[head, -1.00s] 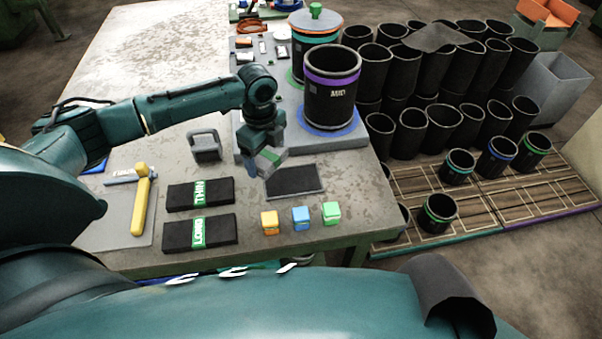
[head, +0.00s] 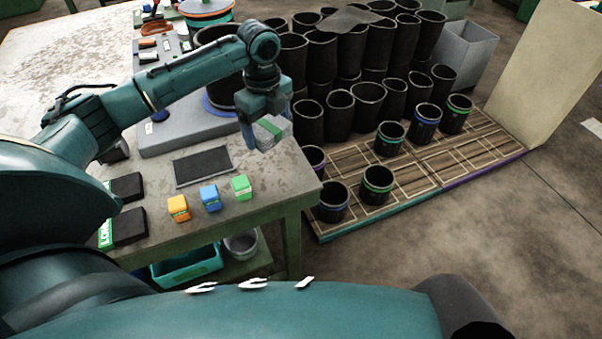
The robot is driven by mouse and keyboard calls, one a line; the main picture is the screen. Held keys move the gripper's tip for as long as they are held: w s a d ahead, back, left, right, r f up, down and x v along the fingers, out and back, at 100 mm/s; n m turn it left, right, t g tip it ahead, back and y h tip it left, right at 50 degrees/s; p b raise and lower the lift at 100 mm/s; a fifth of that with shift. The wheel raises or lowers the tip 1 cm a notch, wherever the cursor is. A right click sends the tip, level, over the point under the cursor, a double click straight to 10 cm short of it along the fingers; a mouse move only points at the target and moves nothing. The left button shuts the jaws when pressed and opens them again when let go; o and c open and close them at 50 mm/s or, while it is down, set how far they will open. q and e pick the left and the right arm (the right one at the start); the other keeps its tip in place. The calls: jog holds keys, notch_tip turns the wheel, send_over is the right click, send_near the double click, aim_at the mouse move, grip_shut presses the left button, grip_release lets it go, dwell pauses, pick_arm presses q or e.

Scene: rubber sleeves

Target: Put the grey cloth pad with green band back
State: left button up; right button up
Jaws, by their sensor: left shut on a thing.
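The grey cloth pad with green band (head: 274,132) is held in my left gripper (head: 264,126), near the right edge of the table in the picture. My left gripper is shut on the pad, and its fingers and wrist hide part of it. It appears raised above the table, but its height is hard to tell. A dark rectangular mat with a light border (head: 203,167) lies flat and bare on the table, left of and nearer than the pad. My right gripper is not in view.
Orange (head: 178,208), blue (head: 210,198) and green (head: 241,187) blocks stand in front of the mat. A grey slab (head: 165,137) lies behind it. Black sleeves (head: 340,118) crowd the floor beyond the table. A wooden pallet (head: 400,172) holds several banded sleeves.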

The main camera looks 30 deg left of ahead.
pick_arm(q)
jog(key=shift+w+d+f, duration=0.1)
jog(key=shift+w+d, duration=0.05)
jog(key=shift+d, duration=0.05)
send_over(275, 167)
notch_tip(275, 167, down, 5)
jog(key=shift+a+r, duration=0.1)
jog(key=shift+r, duration=0.1)
jog(key=shift+f, duration=2.55)
jog(key=shift+f, duration=0.1)
jog(key=o, duration=0.9)
